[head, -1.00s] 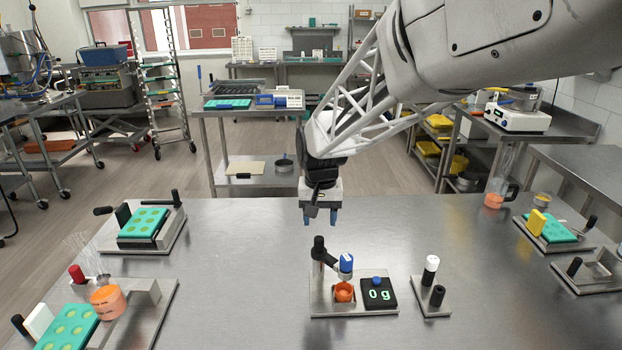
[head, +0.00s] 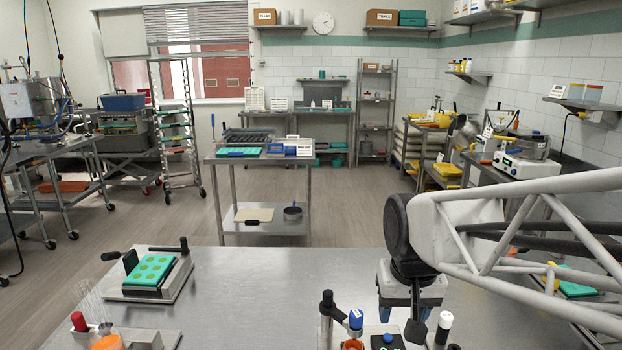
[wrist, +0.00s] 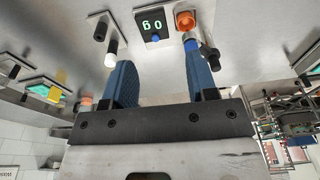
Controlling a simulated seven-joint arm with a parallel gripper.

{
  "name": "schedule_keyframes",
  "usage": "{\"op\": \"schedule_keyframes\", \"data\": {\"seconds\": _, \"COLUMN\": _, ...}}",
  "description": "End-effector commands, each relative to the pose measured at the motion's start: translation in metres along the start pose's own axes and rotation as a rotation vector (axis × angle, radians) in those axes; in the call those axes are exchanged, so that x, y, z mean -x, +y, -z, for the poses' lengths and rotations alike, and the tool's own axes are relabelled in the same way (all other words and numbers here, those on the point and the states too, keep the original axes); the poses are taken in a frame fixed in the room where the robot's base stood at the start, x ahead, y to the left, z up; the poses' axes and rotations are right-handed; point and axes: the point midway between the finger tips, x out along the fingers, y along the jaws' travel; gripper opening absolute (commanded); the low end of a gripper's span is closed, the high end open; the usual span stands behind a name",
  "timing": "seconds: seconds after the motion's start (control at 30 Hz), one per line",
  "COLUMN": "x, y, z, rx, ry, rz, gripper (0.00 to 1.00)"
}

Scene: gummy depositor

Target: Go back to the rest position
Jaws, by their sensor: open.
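My gripper (head: 408,318) hangs at the lower right of the head view, over the steel table (head: 250,290), its blue fingers pointing down. In the wrist view my gripper (wrist: 160,85) shows its two blue fingers spread wide apart with nothing between them. The dosing stand with its blue-topped nozzle (head: 355,319) and orange cup (head: 352,344) stands on the table just left of my gripper. The cup (wrist: 185,20) and the scale (wrist: 152,22), with a lit display, also show in the wrist view. My gripper appears to be apart from them.
A teal mould (head: 150,270) sits on a metal fixture at the table's left. An orange cup (head: 106,342) is at the lower left. A black-and-white post (head: 444,325) stands close right of my gripper. The table's middle left is clear.

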Motion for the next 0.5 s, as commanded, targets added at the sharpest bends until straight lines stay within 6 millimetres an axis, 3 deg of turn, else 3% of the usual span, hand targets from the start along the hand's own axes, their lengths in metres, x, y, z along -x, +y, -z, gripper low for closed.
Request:
{"op": "schedule_keyframes", "data": {"seconds": 0.3, "x": 0.008, "y": 0.027, "z": -0.075, "rx": 0.007, "ry": 0.058, "rz": -0.008, "gripper": 0.53}}
{"op": "schedule_keyframes", "data": {"seconds": 0.5, "x": 0.007, "y": 0.035, "z": -0.099, "rx": 0.011, "ry": 0.077, "rz": -0.013, "gripper": 0.53}}
